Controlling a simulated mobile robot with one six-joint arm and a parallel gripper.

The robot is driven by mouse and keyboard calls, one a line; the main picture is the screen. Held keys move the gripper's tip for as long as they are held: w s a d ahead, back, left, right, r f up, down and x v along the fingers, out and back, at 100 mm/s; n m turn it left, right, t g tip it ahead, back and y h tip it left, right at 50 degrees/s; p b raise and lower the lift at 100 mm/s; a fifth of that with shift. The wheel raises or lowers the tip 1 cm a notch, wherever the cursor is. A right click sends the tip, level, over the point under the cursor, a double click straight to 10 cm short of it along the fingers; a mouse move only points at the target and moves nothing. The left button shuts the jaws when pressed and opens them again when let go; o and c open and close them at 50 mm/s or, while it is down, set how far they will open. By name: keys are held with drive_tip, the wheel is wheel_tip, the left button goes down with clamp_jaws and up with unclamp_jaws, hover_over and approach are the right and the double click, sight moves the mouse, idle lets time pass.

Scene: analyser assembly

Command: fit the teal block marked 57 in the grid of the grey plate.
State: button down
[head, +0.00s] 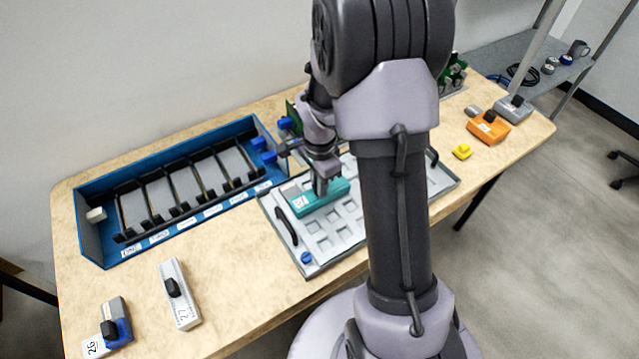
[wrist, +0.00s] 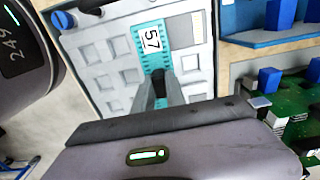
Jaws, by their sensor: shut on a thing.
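The teal block marked 57 (head: 318,198) is at the left part of the grey plate (head: 329,262), over its grid of square recesses. In the wrist view its white label 57 (wrist: 151,40) shows upright above my fingers. My gripper (head: 321,187) is shut on the block from above; its fingers also show in the wrist view (wrist: 161,98). The block looks level and lies at or just above the plate's surface; I cannot tell whether it is seated. The recesses right under it are hidden, and my arm covers the plate's right middle.
A blue rack (head: 90,232) with several slots stands left of the plate. A white block marked 27 (head: 181,302) and a grey-blue block marked 26 (head: 116,325) lie at the front left. An orange block (head: 488,129) and a yellow piece (head: 462,152) lie at the right. Green circuit boards (wrist: 281,110) stand behind.

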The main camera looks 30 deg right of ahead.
drive_tip(key=c, duration=1.3)
unclamp_jaws()
drive_tip(key=c, duration=0.3)
drive_tip(key=shift+c, duration=0.2)
drive_tip(key=shift+r+p, duration=1.25)
drive_tip(key=shift+r, duration=0.7)
wheel_tip(320, 180, up, 7)
drive_tip(key=p, duration=0.5)
